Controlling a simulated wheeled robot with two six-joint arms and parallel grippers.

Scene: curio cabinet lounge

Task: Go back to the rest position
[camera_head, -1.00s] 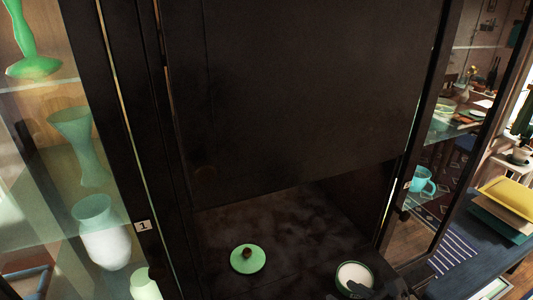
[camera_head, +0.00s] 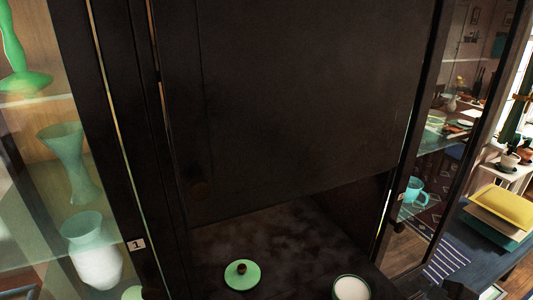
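A round green lid (camera_head: 242,274) with a small brown knob lies on the dark cabinet floor (camera_head: 290,235). To its right a white bowl with a green rim (camera_head: 351,289) stands at the bottom edge, partly cut off by the frame. The lid and the bowl are apart. My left gripper is not in view. A small dark shape at the bottom edge, right of the bowl, may be part of my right arm. Its fingers cannot be made out. Nothing is seen touching the lid or the bowl.
A large dark panel (camera_head: 290,100) fills the middle above the opening. Glass doors stand at both sides. Green and white vases (camera_head: 95,262) are behind the left glass. A turquoise cup (camera_head: 412,190) is on the right shelf.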

